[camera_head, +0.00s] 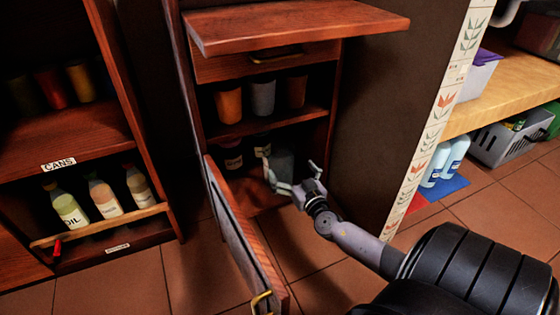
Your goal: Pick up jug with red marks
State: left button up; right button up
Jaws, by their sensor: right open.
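A greyish, partly see-through vessel (284,157) stands on the bottom shelf of the open cabinet. It may be the jug, but I see no red marks on it and shadow hides its detail. My right gripper (291,168) reaches into the cabinet's lower opening from the right. Its fingers are spread and empty, in front of this vessel. I cannot tell whether they touch it. My left gripper is out of view.
Two dark labelled jars (232,156) stand left of the vessel. Several canisters (263,97) fill the shelf above. The open cabinet door (240,235) stands left of my arm; a wooden top (295,25) overhangs. Bottles (68,207) stand on the left rack.

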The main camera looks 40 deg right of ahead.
aim_at(286, 160)
jog(key=x, duration=0.7)
jog(key=shift+d+r+b, duration=0.1)
jog(key=shift+d+b, duration=0.1)
jog(key=shift+b, duration=0.1)
jog(key=shift+c, duration=0.5)
jog(key=c, duration=1.3)
